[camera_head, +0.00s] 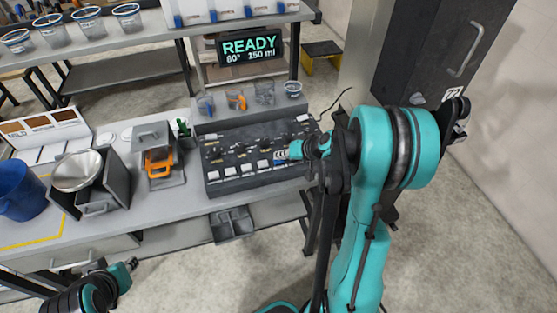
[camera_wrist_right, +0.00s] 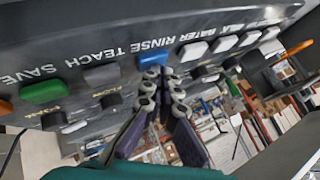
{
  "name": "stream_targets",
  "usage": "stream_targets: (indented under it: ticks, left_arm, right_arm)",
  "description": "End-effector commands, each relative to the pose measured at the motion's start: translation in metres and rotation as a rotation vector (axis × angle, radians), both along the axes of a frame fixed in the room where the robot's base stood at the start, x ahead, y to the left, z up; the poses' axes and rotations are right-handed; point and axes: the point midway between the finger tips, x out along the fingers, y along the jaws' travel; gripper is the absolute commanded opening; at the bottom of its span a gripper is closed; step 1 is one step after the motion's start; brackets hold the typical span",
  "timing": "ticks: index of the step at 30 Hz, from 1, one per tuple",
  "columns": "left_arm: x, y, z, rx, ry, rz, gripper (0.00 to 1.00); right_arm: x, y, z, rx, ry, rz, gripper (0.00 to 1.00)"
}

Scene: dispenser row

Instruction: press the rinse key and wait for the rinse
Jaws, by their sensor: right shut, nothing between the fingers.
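The control panel (camera_head: 232,180) is a dark sloped box on the bench with rows of keys and knobs. The blue rinse key (camera_wrist_right: 152,54) lies beside the word RINSE in the right wrist view. My right gripper (camera_wrist_right: 164,75) is shut and empty, with its fingertips at the blue key; whether they touch it I cannot tell. In the head view my right gripper (camera_head: 284,154) reaches in from the right over the panel's right part. The display (camera_head: 250,46) reads READY, 80°, 150 ml. My left gripper (camera_head: 126,272) is low at left, its fingers unclear.
Cups (camera_head: 264,93) stand behind the panel. A grey bin with a metal bowl (camera_head: 77,170), an orange-handled item (camera_head: 158,160) and a blue bucket (camera_head: 18,190) stand left. Neighbouring keys are green (camera_wrist_right: 42,92), grey (camera_wrist_right: 102,76) and white (camera_wrist_right: 193,51).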

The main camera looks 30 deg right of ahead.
Motion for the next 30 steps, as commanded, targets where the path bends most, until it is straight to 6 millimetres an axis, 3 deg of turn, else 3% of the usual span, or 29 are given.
stream_targets:
  ticks: [17,30]
  left_arm:
    - [0.000,0.000,-0.002,0.000,0.000,0.000,0.26]
    - [0.000,0.000,0.010,0.000,0.000,0.000,0.26]
  right_arm:
    - [0.000,0.000,-0.002,0.000,0.001,0.001,0.00]
    - [0.000,0.000,0.015,0.000,0.000,0.000,0.00]
